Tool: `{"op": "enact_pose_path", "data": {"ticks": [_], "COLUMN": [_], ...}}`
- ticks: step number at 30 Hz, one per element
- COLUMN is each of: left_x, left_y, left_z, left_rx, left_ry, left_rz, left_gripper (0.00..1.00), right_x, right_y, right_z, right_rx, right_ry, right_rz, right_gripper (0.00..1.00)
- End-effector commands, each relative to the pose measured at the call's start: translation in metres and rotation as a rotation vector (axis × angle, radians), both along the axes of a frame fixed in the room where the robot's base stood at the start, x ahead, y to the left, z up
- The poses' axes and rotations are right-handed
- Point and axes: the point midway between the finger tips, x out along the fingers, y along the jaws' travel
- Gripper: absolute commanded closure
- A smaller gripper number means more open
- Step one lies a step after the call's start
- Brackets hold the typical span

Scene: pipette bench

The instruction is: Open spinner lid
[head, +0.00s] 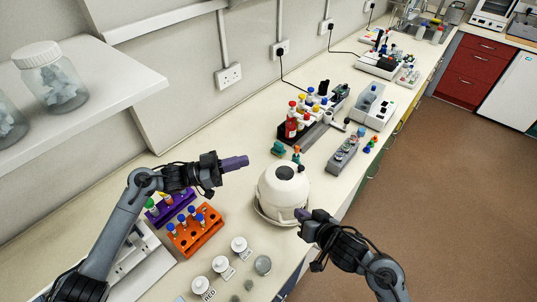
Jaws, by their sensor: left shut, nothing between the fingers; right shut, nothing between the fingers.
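The spinner (283,193) is a round white device on the bench in the middle of the head view. Its domed lid has a dark round patch on top (285,172) and looks closed. My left gripper (245,161) is shut and empty, in the air to the upper left of the spinner. My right gripper (300,214) is shut and empty at the spinner's lower right front edge. It looks close to the rim, but I cannot tell whether it touches.
An orange tube rack (196,232) and a purple rack (170,208) stand left of the spinner. White-lidded pots (220,264) stand in front. A bottle rack (310,130) and grey tube block (343,155) stand behind it. A shelf with a jar (50,75) overhangs the left.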

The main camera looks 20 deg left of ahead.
Motion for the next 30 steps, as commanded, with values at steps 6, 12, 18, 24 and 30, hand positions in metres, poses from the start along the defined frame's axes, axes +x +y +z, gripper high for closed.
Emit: {"op": "enact_pose_path", "data": {"ticks": [6, 12, 18, 24, 30], "left_x": [0.000, 0.000, 0.000, 0.000, 0.000], "left_y": [0.000, 0.000, 0.000, 0.000, 0.000], "left_z": [0.000, 0.000, 0.000, 0.000, 0.000], "left_rx": [0.000, 0.000, 0.000, 0.000, 0.000], "left_ry": [0.000, 0.000, 0.000, 0.000, 0.000], "left_rz": [0.000, 0.000, 0.000, 0.000, 0.000], "left_gripper": [1.00, 1.00, 1.00, 1.00, 1.00], "right_x": [0.035, 0.058, 0.072, 0.071, 0.066], "right_y": [0.025, 0.022, 0.007, 0.002, 0.001], "right_z": [0.033, 0.065, 0.110, 0.158, 0.189], "right_rx": [0.102, 0.162, 0.215, 0.271, 0.306], "right_ry": [0.103, 0.283, 0.503, 0.707, 0.840], "right_rz": [0.102, 0.139, 0.112, 0.065, 0.028], "right_gripper": [1.00, 1.00, 1.00, 1.00, 1.00]}}
